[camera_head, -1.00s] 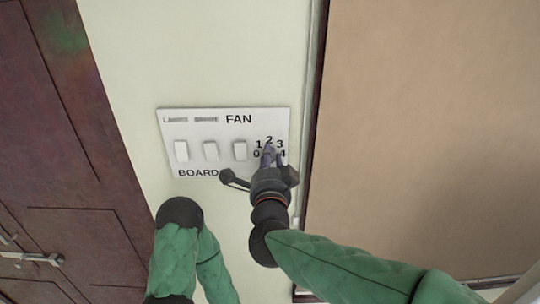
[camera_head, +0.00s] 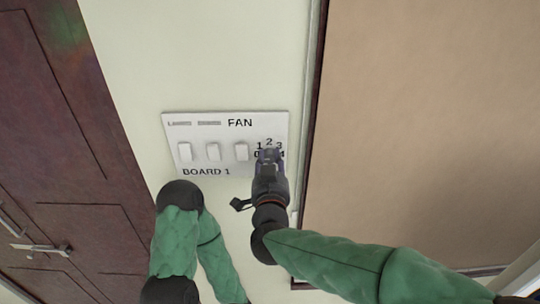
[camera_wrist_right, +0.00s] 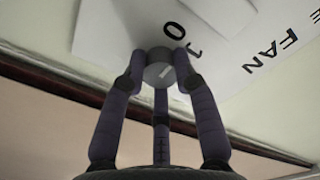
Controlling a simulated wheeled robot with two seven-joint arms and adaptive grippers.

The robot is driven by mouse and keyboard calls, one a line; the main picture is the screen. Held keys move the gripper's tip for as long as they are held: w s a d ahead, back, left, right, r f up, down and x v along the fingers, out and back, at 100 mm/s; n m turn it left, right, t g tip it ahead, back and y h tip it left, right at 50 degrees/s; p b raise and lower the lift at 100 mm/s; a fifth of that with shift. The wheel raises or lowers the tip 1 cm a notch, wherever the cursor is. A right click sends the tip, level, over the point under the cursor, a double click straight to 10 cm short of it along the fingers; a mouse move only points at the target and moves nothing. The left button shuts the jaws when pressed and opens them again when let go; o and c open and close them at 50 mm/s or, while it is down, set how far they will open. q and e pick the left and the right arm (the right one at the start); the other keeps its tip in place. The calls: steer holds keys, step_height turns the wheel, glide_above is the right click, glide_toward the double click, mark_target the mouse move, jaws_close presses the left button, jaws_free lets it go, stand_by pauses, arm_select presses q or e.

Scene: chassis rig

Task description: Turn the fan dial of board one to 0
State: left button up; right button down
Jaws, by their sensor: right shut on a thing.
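The white switch board (camera_head: 228,156) on the wall is marked FAN at the top and BOARD 1 at the bottom. Its dial numbers 1, 2 and 3 show at the right end, and 0 and 4 are partly covered. My right gripper (camera_head: 268,158) covers the dial there. In the right wrist view the grey round fan dial (camera_wrist_right: 160,70) sits between the dark fingers of my right gripper (camera_wrist_right: 160,75), which are shut on it. The numbers 0 and 1 show beside it. I cannot tell which number the dial points at. My left gripper is not in view.
Several white rocker switches (camera_head: 213,152) sit left of the dial on the board. A dark door (camera_head: 50,130) with a handle is at the left. A brown framed panel (camera_head: 430,130) is close to the right of the board.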

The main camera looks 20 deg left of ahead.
steer(key=shift+n+p, duration=0.55)
steer(key=shift+n, duration=0.65)
steer(key=shift+f, duration=0.1)
steer(key=c, duration=1)
jaws_free()
steer(key=shift+o, duration=0.2)
steer(key=v, duration=1.2)
